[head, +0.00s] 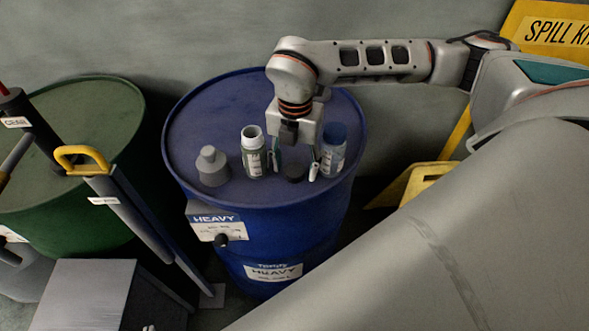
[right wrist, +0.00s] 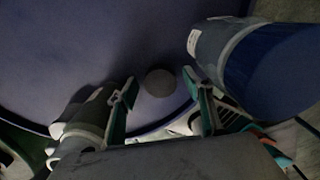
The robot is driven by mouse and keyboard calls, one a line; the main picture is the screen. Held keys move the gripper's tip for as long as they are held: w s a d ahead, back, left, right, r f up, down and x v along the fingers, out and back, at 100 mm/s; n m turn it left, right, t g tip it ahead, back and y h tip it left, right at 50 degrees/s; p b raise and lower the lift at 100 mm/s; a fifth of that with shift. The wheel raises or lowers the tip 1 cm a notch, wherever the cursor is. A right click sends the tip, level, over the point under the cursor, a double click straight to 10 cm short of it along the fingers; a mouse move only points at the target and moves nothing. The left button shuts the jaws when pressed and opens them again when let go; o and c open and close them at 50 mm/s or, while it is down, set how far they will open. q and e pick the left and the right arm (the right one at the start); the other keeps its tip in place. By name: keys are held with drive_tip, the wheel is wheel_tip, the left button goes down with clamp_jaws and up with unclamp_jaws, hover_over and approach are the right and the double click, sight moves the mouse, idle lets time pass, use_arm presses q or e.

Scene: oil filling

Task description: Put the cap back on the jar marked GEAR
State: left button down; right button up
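An open jar (head: 254,158) with a white rim and greenish label stands upright on the blue drum (head: 215,110); its lettering is too small to read. A small dark grey round cap (head: 293,172) lies on the drum top just right of it, and shows in the right wrist view (right wrist: 159,82). My right gripper (head: 295,163) points down with its fingers apart, one on each side of the cap. In the right wrist view, the gripper (right wrist: 159,79) has clear gaps beside the cap. My left gripper is not in view.
A blue-capped jar (head: 332,153) stands close right of the right finger, large in the right wrist view (right wrist: 265,60). A grey bottle (head: 212,168) stands left of the open jar. A green drum (head: 85,110) is at the left. The drum's back left top is clear.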

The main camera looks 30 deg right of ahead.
sight(295, 168)
drive_tip(key=c, duration=0.5)
drive_tip(key=shift+r, duration=0.1)
wheel_tip(295, 168, up, 20)
drive_tip(key=shift+f, duration=0.1)
idle(0.5)
